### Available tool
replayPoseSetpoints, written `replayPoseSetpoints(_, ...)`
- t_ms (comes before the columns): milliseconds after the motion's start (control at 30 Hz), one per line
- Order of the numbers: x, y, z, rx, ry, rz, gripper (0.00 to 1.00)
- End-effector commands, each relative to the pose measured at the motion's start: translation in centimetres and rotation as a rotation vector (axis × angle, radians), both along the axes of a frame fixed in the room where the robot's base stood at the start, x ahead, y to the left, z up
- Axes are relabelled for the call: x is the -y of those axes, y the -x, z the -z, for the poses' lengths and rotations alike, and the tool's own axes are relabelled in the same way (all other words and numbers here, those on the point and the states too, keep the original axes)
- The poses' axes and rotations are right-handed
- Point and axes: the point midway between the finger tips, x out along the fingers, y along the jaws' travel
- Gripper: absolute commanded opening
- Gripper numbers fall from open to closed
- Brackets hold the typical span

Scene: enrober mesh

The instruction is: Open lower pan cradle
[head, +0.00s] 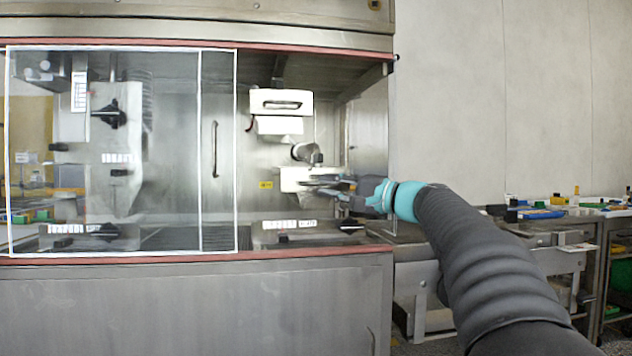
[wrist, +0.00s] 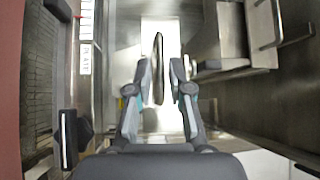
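The lower pan cradle (head: 292,174) appears as a pale block low in the middle of the open bay, partly hidden behind my gripper. In the wrist view its bright front (wrist: 150,28) carries a dark bar handle (wrist: 158,60). My gripper (head: 318,184) reaches in from the right at the cradle's front. In the wrist view my gripper (wrist: 161,76) is open, with one finger on each side of the handle. Gaps show between the handle and the fingers. I cannot tell the exact depth of the fingertips along the handle.
A white unit with a handle (head: 281,101) sits above the cradle. A labelled unit (head: 290,238) lies below it. A clear sliding panel (head: 215,150) covers the bay's left side. The red-edged sill (head: 200,256) runs below. Benches with items (head: 560,212) stand at right.

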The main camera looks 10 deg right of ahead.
Motion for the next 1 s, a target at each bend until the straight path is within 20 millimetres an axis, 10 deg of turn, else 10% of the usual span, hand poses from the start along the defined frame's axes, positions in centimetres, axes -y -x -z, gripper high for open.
replayPoseSetpoints(633, -2.6, -2.4, -0.4, -0.001, 0.001, -0.001, 0.2)
replayPoseSetpoints(733, -2.6, -2.4, -0.4, -0.001, 0.001, -0.001, 0.0)
replayPoseSetpoints(1000, -2.8, -2.4, -0.4, 0.0, 0.0, -0.002, 0.0)
